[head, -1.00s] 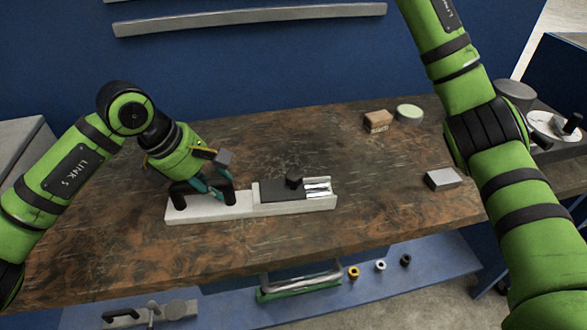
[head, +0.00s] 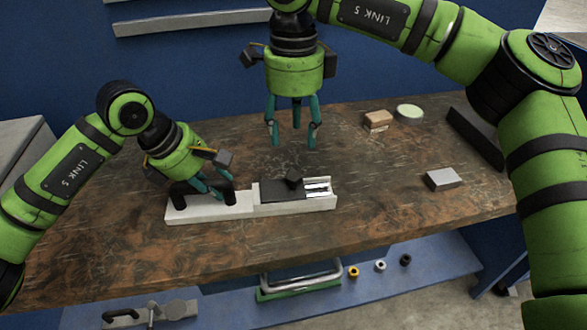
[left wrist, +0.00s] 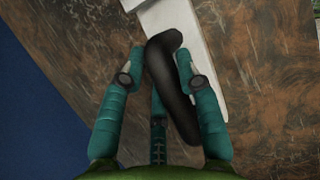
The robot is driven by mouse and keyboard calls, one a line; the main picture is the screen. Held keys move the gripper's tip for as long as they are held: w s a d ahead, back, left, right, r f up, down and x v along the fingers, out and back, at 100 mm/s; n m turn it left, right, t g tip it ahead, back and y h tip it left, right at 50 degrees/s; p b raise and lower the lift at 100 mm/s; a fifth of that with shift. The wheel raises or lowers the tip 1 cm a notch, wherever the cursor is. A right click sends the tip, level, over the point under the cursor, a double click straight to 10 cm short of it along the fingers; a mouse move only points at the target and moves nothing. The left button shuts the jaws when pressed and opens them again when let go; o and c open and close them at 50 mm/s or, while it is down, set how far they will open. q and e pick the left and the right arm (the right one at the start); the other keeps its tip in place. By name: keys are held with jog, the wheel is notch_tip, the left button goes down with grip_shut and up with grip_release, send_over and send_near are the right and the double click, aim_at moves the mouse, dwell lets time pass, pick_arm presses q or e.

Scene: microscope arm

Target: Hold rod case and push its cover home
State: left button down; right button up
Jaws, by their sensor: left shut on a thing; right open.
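The white rod case (head: 270,210) lies on the wooden table, with a long base reaching left. Its dark cover (head: 275,190) covers the left and middle of the box part and carries a black knob (head: 293,181). Pale rods (head: 318,188) show in the uncovered right end. My left gripper (head: 216,193) is shut on the black handle (head: 178,199) at the case's left end. The handle also shows between the fingers in the left wrist view (left wrist: 172,80). My right gripper (head: 292,142) is open and empty, pointing down above the table behind the case.
A tan block (head: 377,119) and a round green-topped tin (head: 409,113) stand at the back right. A grey block (head: 443,179) lies right of the case. A lower shelf (head: 400,262) holds small rings. The table between case and grey block is clear.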

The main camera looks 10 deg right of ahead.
aim_at(293, 175)
notch_tip(293, 175, down, 10)
dwell(0.4)
grip_shut()
